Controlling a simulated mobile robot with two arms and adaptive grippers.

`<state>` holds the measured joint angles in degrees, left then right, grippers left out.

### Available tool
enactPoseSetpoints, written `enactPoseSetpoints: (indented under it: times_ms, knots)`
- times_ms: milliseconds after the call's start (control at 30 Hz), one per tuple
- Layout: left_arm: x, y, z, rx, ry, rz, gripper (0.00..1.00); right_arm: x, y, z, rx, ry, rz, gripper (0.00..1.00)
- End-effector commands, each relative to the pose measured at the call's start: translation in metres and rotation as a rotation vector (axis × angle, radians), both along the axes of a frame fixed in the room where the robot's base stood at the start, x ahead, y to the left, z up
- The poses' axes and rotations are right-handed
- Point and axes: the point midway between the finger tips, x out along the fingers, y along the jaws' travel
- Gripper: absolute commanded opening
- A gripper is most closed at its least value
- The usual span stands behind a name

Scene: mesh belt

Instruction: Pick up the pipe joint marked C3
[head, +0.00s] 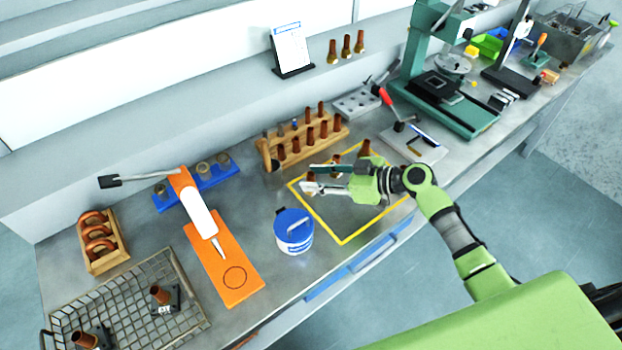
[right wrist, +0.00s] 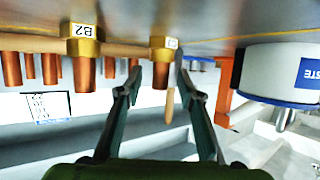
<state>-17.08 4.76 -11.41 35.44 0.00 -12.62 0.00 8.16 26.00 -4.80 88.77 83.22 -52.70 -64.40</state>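In the right wrist view, which is upside down, a copper pipe joint with a brass collar (right wrist: 162,65) stands between my open right fingers. Its white label is partly covered by a finger, so I cannot read it fully. A second joint, marked B2 (right wrist: 82,50), stands left of the fingers. In the head view my right gripper (head: 309,178) is low over the yellow-outlined area, its fingers around the joint nearest the tub. Another joint (head: 336,160) is partly behind a finger, and a third (head: 365,149) stands farther right. My left gripper is not in view.
A white tub with blue lid (head: 293,232) stands close left of my right gripper. A wooden rack of copper pipes (head: 307,140) is behind. An orange board with an orange-white tool (head: 225,262) and a wire mesh tray (head: 120,310) lie left. A green press (head: 445,100) stands right.

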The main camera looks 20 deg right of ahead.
Motion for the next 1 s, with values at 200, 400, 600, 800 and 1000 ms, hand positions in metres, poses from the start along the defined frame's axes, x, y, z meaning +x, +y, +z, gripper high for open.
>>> enactPoseSetpoints:
  times_ms: [200, 400, 600, 800, 1000]
  knots:
    - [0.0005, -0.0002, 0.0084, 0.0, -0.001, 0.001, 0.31, 0.0105, 0.0131, -0.0071, 0.0, 0.001, 0.0, 0.34]
    - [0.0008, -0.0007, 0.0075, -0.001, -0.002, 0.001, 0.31, 0.0105, 0.013, -0.0082, -0.001, 0.001, 0.0, 0.34]
    - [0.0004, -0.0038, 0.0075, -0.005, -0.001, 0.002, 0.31, 0.0104, 0.013, -0.008, -0.001, 0.001, 0.0, 0.0]
    - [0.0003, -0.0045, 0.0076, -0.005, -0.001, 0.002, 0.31, 0.0108, 0.0129, -0.007, 0.001, -0.001, -0.001, 0.0]
    - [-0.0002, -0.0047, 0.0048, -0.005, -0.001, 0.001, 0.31, 0.0109, 0.013, -0.004, 0.0, -0.003, 0.001, 0.0]
